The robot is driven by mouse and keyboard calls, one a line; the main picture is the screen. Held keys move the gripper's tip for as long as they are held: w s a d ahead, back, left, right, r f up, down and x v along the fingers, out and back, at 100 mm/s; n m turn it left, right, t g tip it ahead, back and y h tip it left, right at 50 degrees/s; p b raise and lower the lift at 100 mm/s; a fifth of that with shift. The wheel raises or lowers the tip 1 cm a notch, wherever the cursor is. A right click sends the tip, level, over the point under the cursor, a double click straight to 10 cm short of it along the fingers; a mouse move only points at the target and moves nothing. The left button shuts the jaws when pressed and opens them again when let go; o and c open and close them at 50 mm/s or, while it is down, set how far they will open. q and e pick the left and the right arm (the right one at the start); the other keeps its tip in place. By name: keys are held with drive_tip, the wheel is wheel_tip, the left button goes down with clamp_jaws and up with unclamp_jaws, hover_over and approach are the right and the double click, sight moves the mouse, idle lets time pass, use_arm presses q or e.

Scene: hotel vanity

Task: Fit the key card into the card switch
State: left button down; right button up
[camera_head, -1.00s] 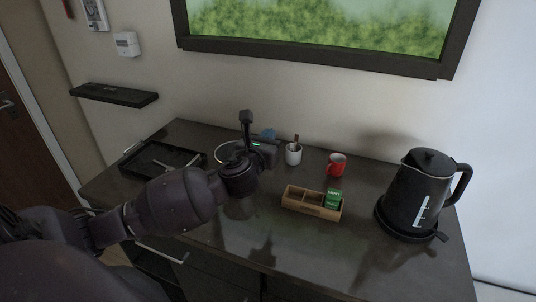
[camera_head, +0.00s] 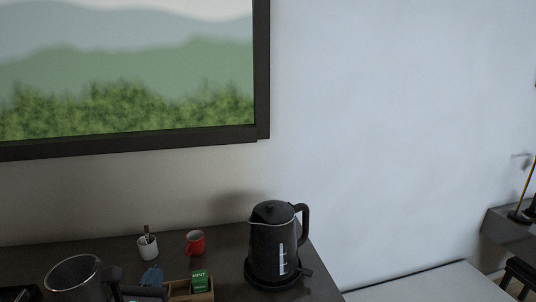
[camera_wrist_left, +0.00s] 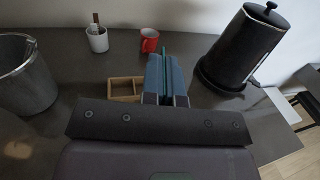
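My left gripper (camera_head: 150,284) is at the bottom left of the head view, in front of the wooden box. In the left wrist view its blue fingers (camera_wrist_left: 166,82) stand close together, with a thin teal edge between them that looks like the key card (camera_wrist_left: 164,56), seen edge-on. The fingers hide most of the card. They are above the counter, clear of the cups and kettle. The card switch is in neither view now. My right gripper is not in view.
A metal bucket (camera_head: 74,277) is at the left. A white cup (camera_head: 148,247), a red mug (camera_head: 195,243) and a wooden box (camera_head: 178,288) with a green mint packet (camera_head: 200,280) stand on the counter. A black kettle (camera_head: 272,245) stands to their right. A framed picture (camera_head: 130,80) hangs above.

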use_arm(q)
wheel_tip(320, 180, down, 3)
drive_tip(key=s+d, duration=0.2)
drive_tip(key=d, duration=0.1)
drive_tip(key=w+a+r+n+y, duration=0.1)
drive_tip(key=w+a+r+y, duration=0.1)
drive_tip(key=w+a+r, duration=0.2)
drive_tip(key=w+a+r+n+y, duration=0.1)
drive_tip(key=w+a+r+y, duration=0.1)
drive_tip(key=a+r, duration=0.4)
drive_tip(key=w+a, duration=0.1)
drive_tip(key=a, duration=0.4)
drive_tip(key=shift+w+a+n+g, duration=0.25)
drive_tip(key=shift+w+n+g, duration=0.05)
drive_tip(key=shift+w, duration=0.1)
drive_tip(key=shift+f, duration=0.1)
